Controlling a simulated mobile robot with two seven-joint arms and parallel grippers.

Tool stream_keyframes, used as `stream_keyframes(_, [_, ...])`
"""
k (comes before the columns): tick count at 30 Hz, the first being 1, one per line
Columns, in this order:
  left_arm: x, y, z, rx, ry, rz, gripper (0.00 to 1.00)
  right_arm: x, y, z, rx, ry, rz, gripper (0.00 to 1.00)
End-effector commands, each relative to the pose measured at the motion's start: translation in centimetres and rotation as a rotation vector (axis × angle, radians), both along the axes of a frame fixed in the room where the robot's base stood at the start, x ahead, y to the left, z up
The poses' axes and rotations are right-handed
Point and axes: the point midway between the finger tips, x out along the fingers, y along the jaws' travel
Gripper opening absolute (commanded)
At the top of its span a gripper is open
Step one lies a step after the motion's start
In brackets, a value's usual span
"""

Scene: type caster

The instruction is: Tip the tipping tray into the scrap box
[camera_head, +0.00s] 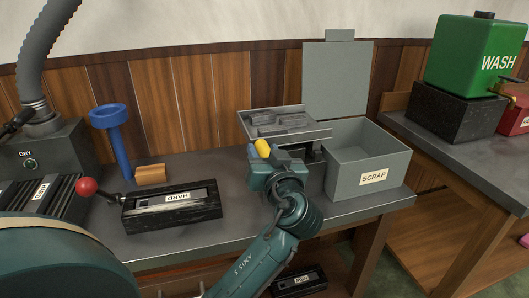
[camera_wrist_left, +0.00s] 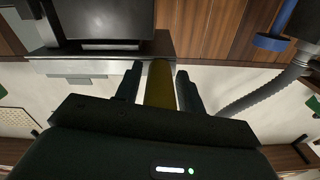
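The grey tipping tray (camera_head: 322,134) sits beside the scrap box, to its left, and looks about level. Several dark grey pieces (camera_head: 280,122) lie in it. A yellow handle (camera_head: 262,148) shows at its front left; it also shows in the left wrist view (camera_wrist_left: 160,84). My left gripper (camera_head: 262,158) is at this handle. Its fingers (camera_wrist_left: 160,88) stand on either side of the handle with narrow gaps, so they look open around it. The grey scrap box (camera_head: 345,177), labelled SCRAP, is open at the top with its lid (camera_head: 337,80) upright behind. My right gripper is not in view.
A black HARD mould (camera_head: 145,212) and wooden block (camera_head: 150,173) lie on the bench left of my arm, near a blue stand (camera_head: 119,145) and red ball knob (camera_head: 86,187). A green WASH tank (camera_head: 470,55) stands on the right bench.

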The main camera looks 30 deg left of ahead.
Motion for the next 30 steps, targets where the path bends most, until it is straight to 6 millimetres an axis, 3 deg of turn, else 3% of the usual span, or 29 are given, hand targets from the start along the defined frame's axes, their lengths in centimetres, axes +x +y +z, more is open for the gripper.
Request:
stream_keyframes(14, [0.02, 0.01, 0.0, 0.0, 0.0, 0.0, 0.0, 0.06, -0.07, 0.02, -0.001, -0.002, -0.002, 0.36])
stream_keyframes(30, [0.18, -0.11, 0.64, 0.018, 0.02, 0.0, 0.0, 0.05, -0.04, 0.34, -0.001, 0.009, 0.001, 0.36])
